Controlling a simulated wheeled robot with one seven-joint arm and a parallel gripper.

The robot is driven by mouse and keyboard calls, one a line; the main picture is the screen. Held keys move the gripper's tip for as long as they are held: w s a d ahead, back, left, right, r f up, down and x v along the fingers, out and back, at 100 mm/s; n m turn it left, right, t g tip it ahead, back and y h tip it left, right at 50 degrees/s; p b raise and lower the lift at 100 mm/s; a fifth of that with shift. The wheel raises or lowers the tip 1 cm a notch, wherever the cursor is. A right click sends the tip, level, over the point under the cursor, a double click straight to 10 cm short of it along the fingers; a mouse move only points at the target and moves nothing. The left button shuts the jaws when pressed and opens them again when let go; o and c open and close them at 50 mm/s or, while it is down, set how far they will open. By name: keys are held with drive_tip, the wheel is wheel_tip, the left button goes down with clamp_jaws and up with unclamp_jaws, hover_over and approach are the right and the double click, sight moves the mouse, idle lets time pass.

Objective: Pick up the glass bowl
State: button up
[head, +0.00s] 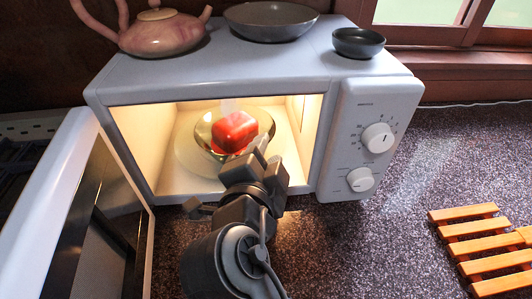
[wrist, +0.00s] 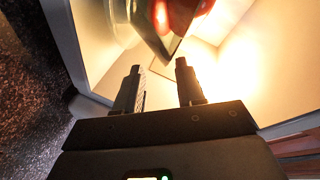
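The glass bowl (head: 207,139) is greenish and see-through, and stands on the round plate inside the lit microwave (head: 218,62), with a red object (head: 235,131) in it. In the wrist view the bowl (wrist: 135,22) shows at the top, with the red object (wrist: 180,12) behind its wall. My gripper reaches into the microwave from the front. In the wrist view my gripper (wrist: 157,75) has its two fingers apart with nothing between them. The bowl is just beyond the fingertips. In the head view my arm hides the bowl's lower front.
The microwave door (head: 62,195) is swung open at the left. A pink teapot (head: 160,32), a grey dish (head: 270,22) and a small dark bowl (head: 358,42) stand on top. A wooden slatted rack (head: 485,250) lies at the right. The counter between is clear.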

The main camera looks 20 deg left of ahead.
drive_tip(key=b+v, duration=0.1)
drive_tip(key=v, duration=0.7)
drive_tip(key=shift+c, duration=0.4)
